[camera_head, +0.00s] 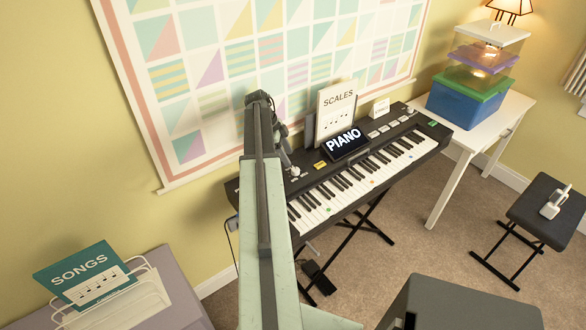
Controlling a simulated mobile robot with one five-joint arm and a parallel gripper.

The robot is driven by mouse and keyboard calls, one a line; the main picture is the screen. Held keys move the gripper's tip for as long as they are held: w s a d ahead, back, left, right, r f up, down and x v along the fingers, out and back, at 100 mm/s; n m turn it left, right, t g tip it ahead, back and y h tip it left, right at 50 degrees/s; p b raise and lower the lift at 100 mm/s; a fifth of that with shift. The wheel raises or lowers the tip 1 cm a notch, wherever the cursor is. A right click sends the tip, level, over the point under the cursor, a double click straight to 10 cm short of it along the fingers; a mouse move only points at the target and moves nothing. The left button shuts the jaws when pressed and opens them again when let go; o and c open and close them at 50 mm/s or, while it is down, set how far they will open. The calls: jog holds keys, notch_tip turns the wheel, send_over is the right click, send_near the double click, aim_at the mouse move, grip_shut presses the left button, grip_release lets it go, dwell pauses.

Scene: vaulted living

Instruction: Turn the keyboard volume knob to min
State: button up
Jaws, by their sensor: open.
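The black keyboard (425,147) stands on a folding stand against the wall, with its screen (345,141) reading PIANO. My arm reaches up across its left part. My gripper (287,160) points down over the left end of the control panel and is small and dark in this view. A small pale round control (295,171) shows just below the gripper; I cannot tell for certain that it is the volume knob, or whether the fingers touch it. My arm covers part of the panel's left end.
A SCALES sheet (337,110) stands behind the screen. A white table (488,128) with stacked bins is at right, a black stool (540,212) at lower right. A SONGS book (85,275) sits in a rack at lower left.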

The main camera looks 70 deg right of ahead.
aim_at(295, 169)
jog(key=b+x, duration=0.5)
jog(key=x, duration=0.1)
jog(key=shift+w+f, duration=0.1)
jog(key=shift+f, duration=0.2)
jog(key=shift+d+f+b, duration=0.1)
jog(key=shift+f+b, duration=0.2)
jog(key=shift+b, duration=0.2)
jog(key=shift+r, duration=0.1)
grip_shut()
